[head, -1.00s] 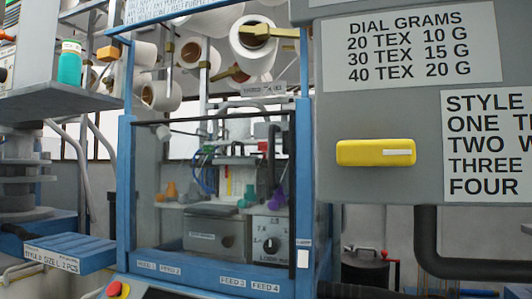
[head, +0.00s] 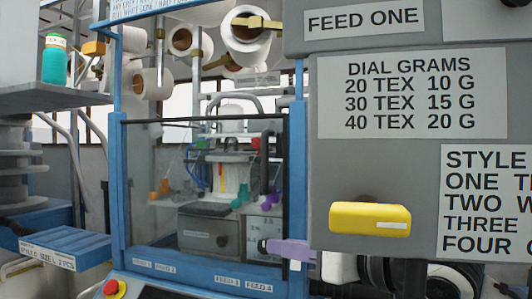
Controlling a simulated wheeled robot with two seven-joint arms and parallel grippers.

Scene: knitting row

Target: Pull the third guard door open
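The guard door (head: 150,195) is a clear panel in a dark frame, set in the blue machine frame in the middle of the head view. It looks shut; no number shows on it. My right gripper (head: 270,247), lavender with a dark tip, reaches from the right across the door's lower right edge, by the right blue post. A small white piece (head: 295,265) shows just below it. Whether the gripper touches the door, and how its fingers stand, I cannot tell. The grey panel hides part of my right arm. My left gripper is out of view.
The large grey panel (head: 400,160) with a yellow handle (head: 370,218) fills the right side, close to me. White yarn cones (head: 248,30) hang above the machine. A teal bottle (head: 53,62) stands on the left shelf. A red button (head: 111,287) is at lower left.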

